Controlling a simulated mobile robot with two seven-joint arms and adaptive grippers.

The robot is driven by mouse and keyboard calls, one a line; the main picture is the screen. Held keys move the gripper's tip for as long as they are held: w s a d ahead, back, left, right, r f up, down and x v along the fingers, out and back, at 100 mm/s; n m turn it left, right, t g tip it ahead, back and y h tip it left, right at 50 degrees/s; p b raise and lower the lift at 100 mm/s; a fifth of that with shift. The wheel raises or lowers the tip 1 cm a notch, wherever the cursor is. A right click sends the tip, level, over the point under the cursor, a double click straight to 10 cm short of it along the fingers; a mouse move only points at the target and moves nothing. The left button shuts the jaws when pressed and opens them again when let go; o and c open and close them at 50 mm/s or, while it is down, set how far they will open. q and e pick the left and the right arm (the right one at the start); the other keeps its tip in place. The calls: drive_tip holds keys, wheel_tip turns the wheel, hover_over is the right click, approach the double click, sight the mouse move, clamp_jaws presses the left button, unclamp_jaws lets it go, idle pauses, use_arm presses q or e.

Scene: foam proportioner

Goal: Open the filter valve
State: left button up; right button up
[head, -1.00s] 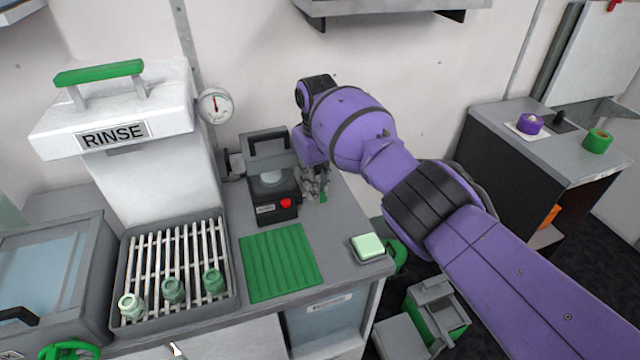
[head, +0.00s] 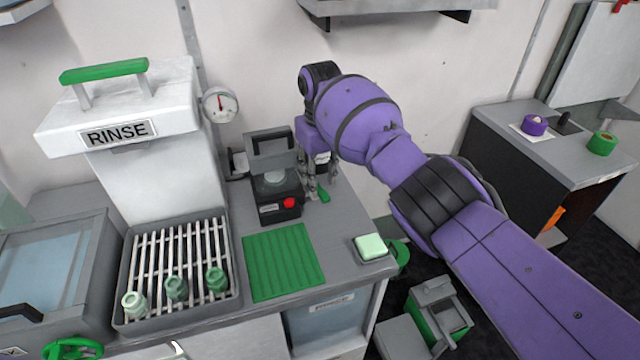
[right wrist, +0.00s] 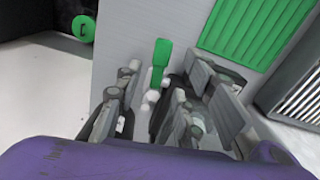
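A small green lever handle, which looks like the filter valve (head: 323,195), stands on the grey counter just right of the black device with the red button. In the right wrist view the green handle (right wrist: 161,57) points away from me, with a pale fitting near its base. My right gripper (head: 313,188) is low over the counter at this handle, pointing down. In the right wrist view my right gripper (right wrist: 163,97) has its fingers apart on either side of the handle's lower part. I cannot tell whether they touch it. My left gripper is not in view.
The black device (head: 277,197) stands close left of my right gripper. A ribbed green mat (head: 283,262) and a pale green block (head: 371,246) lie nearer on the counter. A rinse station (head: 130,150) with several jars on its rack stands left. A gauge (head: 220,104) is behind.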

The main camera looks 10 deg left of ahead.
sight(320, 191)
wheel_tip(320, 191, up, 9)
drive_tip(key=shift+r, duration=0.2)
